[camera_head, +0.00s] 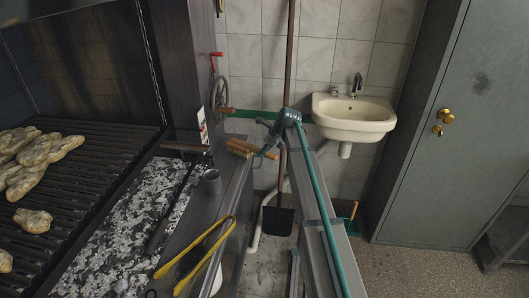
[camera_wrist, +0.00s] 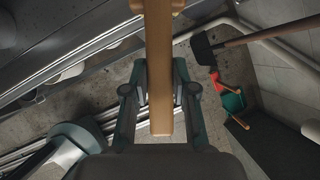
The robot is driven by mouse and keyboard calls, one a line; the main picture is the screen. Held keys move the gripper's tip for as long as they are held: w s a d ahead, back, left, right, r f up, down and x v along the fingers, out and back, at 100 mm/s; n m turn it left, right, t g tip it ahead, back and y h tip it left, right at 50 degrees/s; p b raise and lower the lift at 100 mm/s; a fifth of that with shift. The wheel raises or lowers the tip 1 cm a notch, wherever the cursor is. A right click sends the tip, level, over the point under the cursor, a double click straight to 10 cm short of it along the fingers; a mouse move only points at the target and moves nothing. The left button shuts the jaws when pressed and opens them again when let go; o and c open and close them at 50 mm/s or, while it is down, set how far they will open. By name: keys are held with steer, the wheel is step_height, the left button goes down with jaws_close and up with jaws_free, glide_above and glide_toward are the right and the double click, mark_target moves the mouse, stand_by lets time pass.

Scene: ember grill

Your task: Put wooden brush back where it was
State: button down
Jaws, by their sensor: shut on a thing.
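The wooden brush (camera_head: 240,147) is in my gripper (camera_head: 266,151), in the air by the far right end of the grill counter (camera_head: 196,227) in the head view. The brush lies roughly sideways and reaches left from the fingers. In the wrist view its pale wooden length (camera_wrist: 158,35) runs down between the two fingers of my gripper (camera_wrist: 160,85), with a wider part at the top edge. The fingers are closed in on both sides of it. Its bristles are not clear in either view. Whether it touches the counter is hard to tell.
A wheel (camera_head: 221,94) is on the post behind. A sink (camera_head: 352,118) and a long-handled shovel (camera_head: 278,221) stand behind my arm.

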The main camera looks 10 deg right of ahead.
steer(key=shift+f, duration=0.35)
steer(key=shift+f, duration=0.1)
steer(key=c, duration=0.9)
jaws_free()
steer(key=shift+c, duration=0.2)
steer(key=b+v, duration=0.2)
steer(key=v, duration=1)
steer(key=shift+s, duration=0.1)
